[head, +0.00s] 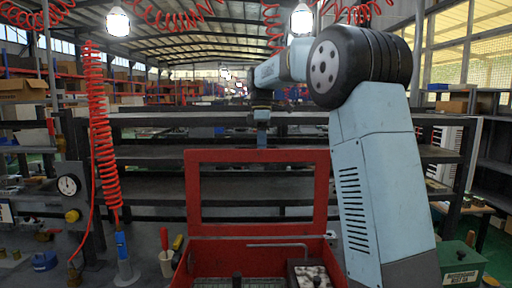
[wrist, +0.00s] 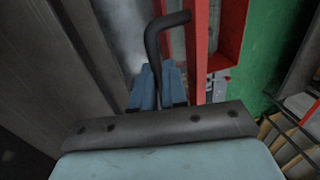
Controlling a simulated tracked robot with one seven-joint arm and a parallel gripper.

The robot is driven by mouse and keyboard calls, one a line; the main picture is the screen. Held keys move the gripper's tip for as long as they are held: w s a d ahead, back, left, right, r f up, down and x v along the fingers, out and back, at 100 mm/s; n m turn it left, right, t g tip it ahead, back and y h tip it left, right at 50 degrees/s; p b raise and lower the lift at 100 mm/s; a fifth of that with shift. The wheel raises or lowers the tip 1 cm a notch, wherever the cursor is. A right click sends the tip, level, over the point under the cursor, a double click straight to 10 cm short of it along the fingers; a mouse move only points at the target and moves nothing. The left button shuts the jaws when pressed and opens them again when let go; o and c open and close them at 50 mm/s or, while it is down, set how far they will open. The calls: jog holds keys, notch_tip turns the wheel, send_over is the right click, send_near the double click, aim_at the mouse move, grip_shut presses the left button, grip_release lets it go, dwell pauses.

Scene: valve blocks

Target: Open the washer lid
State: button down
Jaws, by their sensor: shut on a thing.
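The washer is a red box (head: 338,268) at the bottom centre of the head view. Its lid, a red frame (head: 195,205) with a large opening, stands about upright at the rear of the box. My gripper (head: 262,143) is at the middle of the lid's top edge, with my arm reaching over from the right. In the wrist view my blue fingers (wrist: 158,88) are closed around a dark bent handle (wrist: 153,45). The red lid edge (wrist: 197,60) runs just right of the fingers. The exact grip contact is partly hidden.
Inside the box are a bent metal rod (head: 280,245) and a pale block (head: 310,274). A coiled red hose (head: 103,140) hangs at left near a pressure gauge (head: 68,185). A green box (head: 462,264) is at lower right.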

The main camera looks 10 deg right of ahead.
jog(key=shift+w, duration=0.1)
dwell(0.3)
jog(key=c, duration=1.2)
grip_release()
jog(key=shift+a, duration=0.1)
jog(key=shift+o, duration=0.2)
notch_tip(320, 180, up, 12)
jog(key=w, duration=0.2)
jog(key=shift+w+d+f, duration=0.15)
jog(key=shift+d+f, duration=0.05)
jog(key=shift+d, duration=0.05)
